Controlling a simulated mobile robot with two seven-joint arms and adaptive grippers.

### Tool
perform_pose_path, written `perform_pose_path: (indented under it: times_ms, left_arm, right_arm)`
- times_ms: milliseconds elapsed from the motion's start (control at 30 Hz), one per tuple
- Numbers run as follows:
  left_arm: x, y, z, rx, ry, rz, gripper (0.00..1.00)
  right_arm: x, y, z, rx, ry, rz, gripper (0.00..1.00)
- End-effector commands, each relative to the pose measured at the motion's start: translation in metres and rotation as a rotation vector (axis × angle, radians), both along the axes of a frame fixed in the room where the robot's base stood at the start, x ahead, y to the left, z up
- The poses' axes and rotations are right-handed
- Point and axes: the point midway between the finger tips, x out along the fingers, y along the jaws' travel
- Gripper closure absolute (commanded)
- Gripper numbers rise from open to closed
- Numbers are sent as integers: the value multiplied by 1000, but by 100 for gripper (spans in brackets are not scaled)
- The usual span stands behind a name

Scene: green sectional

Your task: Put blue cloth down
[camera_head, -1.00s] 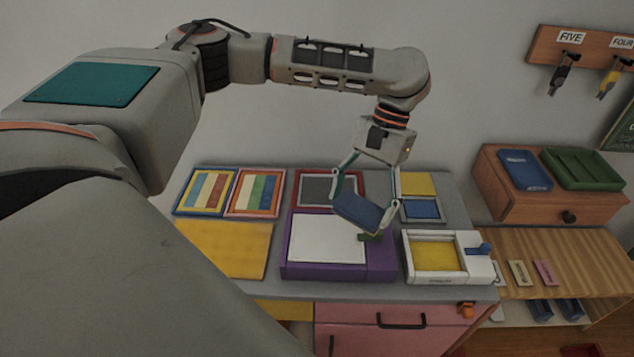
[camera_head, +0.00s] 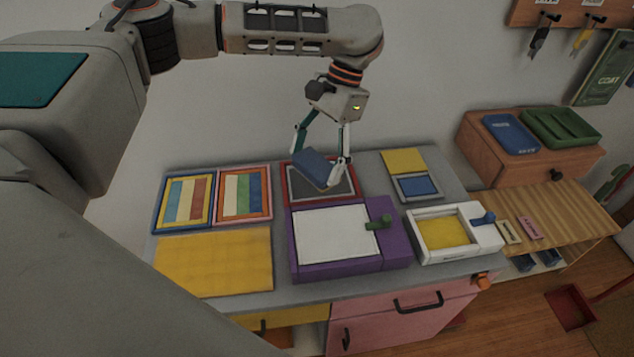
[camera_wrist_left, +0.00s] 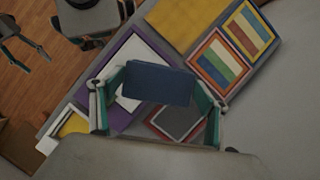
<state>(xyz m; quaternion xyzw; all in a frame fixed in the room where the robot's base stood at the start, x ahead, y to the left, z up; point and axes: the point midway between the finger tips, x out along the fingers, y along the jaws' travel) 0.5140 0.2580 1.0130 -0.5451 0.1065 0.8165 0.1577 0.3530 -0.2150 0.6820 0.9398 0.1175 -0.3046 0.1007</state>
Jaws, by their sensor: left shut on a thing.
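The blue cloth (camera_head: 317,167) looks like a thick, dark blue rectangular block. My left gripper (camera_head: 323,172) is shut on it and holds it tilted, in front of the red-framed grey panel (camera_head: 345,183) at the back of the counter. In the left wrist view, the blue cloth (camera_wrist_left: 158,83) spans between the two fingers (camera_wrist_left: 158,88). The panel (camera_wrist_left: 182,116) shows partly below it there. I cannot tell how far the cloth is above the surface.
The grey counter (camera_head: 290,290) holds a purple box (camera_head: 397,245) with a white top, a yellow mat (camera_head: 215,260), two striped panels (camera_head: 183,203) and a white tray (camera_head: 489,237). A small blue panel (camera_head: 418,187) lies at the back right. Bare counter shows right of the red-framed panel.

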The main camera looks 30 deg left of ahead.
Motion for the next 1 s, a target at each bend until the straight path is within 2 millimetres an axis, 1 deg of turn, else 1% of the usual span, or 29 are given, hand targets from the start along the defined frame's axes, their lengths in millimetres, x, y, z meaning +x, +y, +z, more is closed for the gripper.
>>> perform_pose_path:
  times_ms: [33,367,500,800,1000]
  left_arm:
    - [10,2,-4,3,-3,-93,53]
    - [66,23,-5,4,1,-701,53]
    - [86,32,-4,3,2,-937,53]
    - [125,51,-4,4,3,-1391,53]
    - [143,60,-2,5,3,-1607,53]
  right_arm:
    - [1,1,-8,1,-3,1,39]
    - [8,-1,-24,-10,-29,19,39]
    - [8,0,-36,-9,-28,22,39]
    - [4,9,-55,3,-26,32,39]
    - [2,13,-65,9,-22,38,39]
